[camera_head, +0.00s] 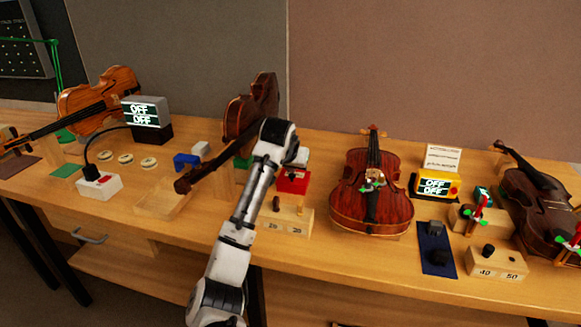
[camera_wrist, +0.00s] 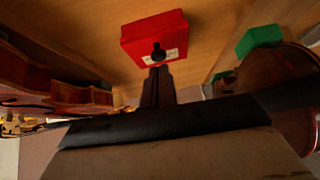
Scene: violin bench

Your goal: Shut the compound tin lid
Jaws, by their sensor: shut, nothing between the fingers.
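The compound tin (camera_head: 291,183) is a small red box on the bench, behind a wooden block and left of the middle violin. It also shows in the wrist view (camera_wrist: 138,43), with a pale label and a dark round knob on the side facing the camera. My gripper (camera_head: 297,160) is over the back part of the tin in the head view and hides some of it. In the wrist view my gripper's dark fingers (camera_wrist: 157,82) are together and empty, with their tips close to the knob. I cannot tell whether they touch it. The lid's angle is unclear.
A wooden block (camera_head: 287,222) with pegs stands in front of the tin. A violin (camera_head: 372,205) lies to the right, and another violin (camera_head: 248,110) stands tilted on the left, close to my arm. A blue bracket (camera_head: 186,161) and a shallow wooden tray (camera_head: 163,207) lie further left.

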